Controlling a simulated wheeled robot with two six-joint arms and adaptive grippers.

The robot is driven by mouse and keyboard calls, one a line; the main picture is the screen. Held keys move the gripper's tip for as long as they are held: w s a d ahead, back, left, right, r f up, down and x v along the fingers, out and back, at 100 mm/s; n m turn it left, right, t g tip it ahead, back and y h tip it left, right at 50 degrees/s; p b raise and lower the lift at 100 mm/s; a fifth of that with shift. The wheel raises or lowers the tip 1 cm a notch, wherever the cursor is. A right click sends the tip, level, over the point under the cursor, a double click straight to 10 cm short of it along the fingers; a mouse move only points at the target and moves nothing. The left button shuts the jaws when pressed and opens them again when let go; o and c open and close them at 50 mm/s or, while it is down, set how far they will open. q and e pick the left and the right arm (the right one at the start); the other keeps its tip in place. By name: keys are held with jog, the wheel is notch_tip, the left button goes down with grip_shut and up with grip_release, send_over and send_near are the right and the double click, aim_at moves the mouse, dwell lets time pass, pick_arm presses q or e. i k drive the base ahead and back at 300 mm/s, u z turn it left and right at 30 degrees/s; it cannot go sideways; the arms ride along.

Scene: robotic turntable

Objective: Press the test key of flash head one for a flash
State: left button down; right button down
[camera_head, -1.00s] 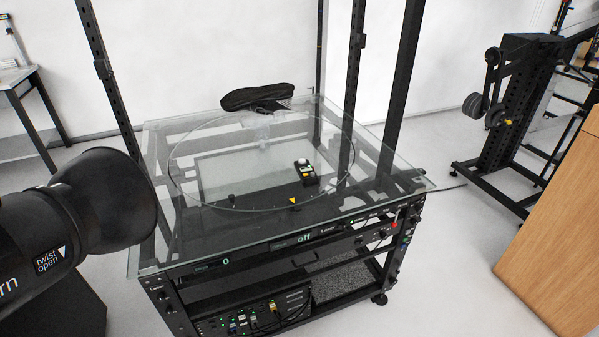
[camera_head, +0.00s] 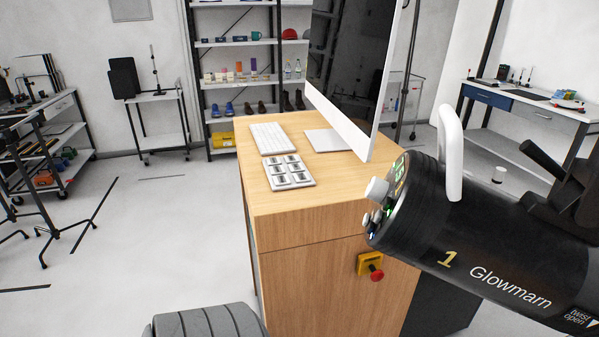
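Flash head one (camera_head: 480,235) is a black cylinder marked "1" and "Glowmarn", tilted across the right of the head view with a white handle (camera_head: 450,150) on top. Its control end (camera_head: 392,200) points left and is seen nearly edge-on. It has a pale knob (camera_head: 377,190), a green lit display (camera_head: 399,178) and several small keys (camera_head: 373,220). I cannot tell which key is the test key. Neither of my grippers is in view.
A wooden cabinet (camera_head: 320,285) stands behind the flash head, carrying a keyboard (camera_head: 270,138), a key pad (camera_head: 289,172) and a monitor (camera_head: 340,122). A red stop button (camera_head: 376,273) is on its front. Open floor (camera_head: 150,235) lies to the left.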

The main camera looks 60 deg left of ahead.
aim_at(366, 219)
jog(key=u, duration=1.85)
jog(key=k, duration=0.65)
jog(key=z, duration=0.3)
jog(key=i, duration=0.5)
jog(key=u, duration=0.05)
